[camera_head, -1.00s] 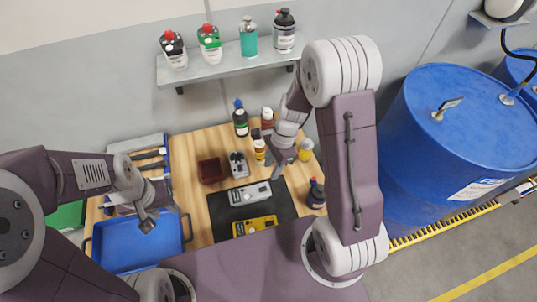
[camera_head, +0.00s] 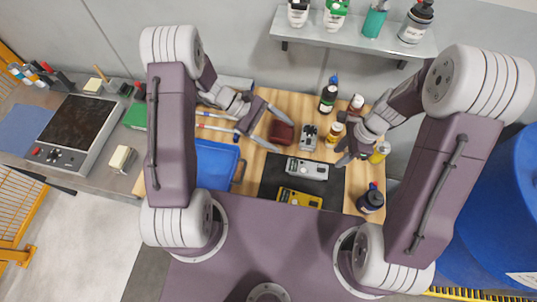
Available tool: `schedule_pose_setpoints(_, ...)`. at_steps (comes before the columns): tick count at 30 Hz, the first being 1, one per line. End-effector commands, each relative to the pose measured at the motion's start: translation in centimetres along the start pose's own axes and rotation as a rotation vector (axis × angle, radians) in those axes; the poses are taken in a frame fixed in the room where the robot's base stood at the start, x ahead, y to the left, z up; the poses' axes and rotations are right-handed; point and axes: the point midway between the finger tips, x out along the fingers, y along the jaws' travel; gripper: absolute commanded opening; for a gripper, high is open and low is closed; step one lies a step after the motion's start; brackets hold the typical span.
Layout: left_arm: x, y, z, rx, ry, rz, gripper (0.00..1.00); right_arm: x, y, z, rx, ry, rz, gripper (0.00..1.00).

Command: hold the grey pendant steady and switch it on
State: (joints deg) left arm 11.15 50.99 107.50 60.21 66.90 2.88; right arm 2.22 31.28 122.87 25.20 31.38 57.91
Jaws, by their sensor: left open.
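The grey pendant (camera_head: 307,169) lies flat on the black mat (camera_head: 272,174) on the wooden table, above a yellow pendant (camera_head: 299,198). My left gripper (camera_head: 280,133) is open and empty, up and left of the grey pendant, with its fingers near a dark red box. My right gripper (camera_head: 340,155) is up and right of the grey pendant, apart from it in the picture. Its fingers are too small and overlapped to tell whether they are open. The grey pendant's switch is too small to make out.
A dark red box (camera_head: 282,132) and a small grey device (camera_head: 308,137) stand behind the mat. Several bottles stand at the right, including a dark one (camera_head: 371,199) beside the mat. A blue tray (camera_head: 215,163) is at the left. A shelf (camera_head: 350,44) with bottles hangs above.

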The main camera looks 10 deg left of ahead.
Motion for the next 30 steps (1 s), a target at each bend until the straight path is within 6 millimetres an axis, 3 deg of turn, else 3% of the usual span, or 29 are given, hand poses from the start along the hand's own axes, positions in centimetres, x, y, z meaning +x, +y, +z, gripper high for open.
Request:
schedule_pose_setpoints(4, 1.8, -1.1, -5.6, -0.198, -0.084, 0.111, 0.78, 0.0, 0.0, 0.0, 0.0, 0.0, 0.0, 0.36)
schedule_pose_setpoints(9, 3.8, -4.9, -8.8, -0.341, -0.134, 0.127, 0.78, 0.0, 0.0, 0.0, 0.0, 0.0, 0.0, 0.36)
schedule_pose_setpoints(13, 4.3, -6.3, -9.4, -0.39, -0.152, 0.132, 0.78, 0.0, 0.0, 0.0, 0.0, 0.0, 0.0, 0.36)
schedule_pose_setpoints(19, 4.8, -6.2, -9.4, -0.393, -0.151, 0.136, 0.78, 0.0, 0.0, 0.0, 0.0, 0.0, 0.0, 0.36)
schedule_pose_setpoints(30, 11.5, -5.2, -8.6, -0.389, -0.15, 0.133, 0.78, 0.0, 0.0, 0.0, 0.0, 0.0, 0.0, 0.36)
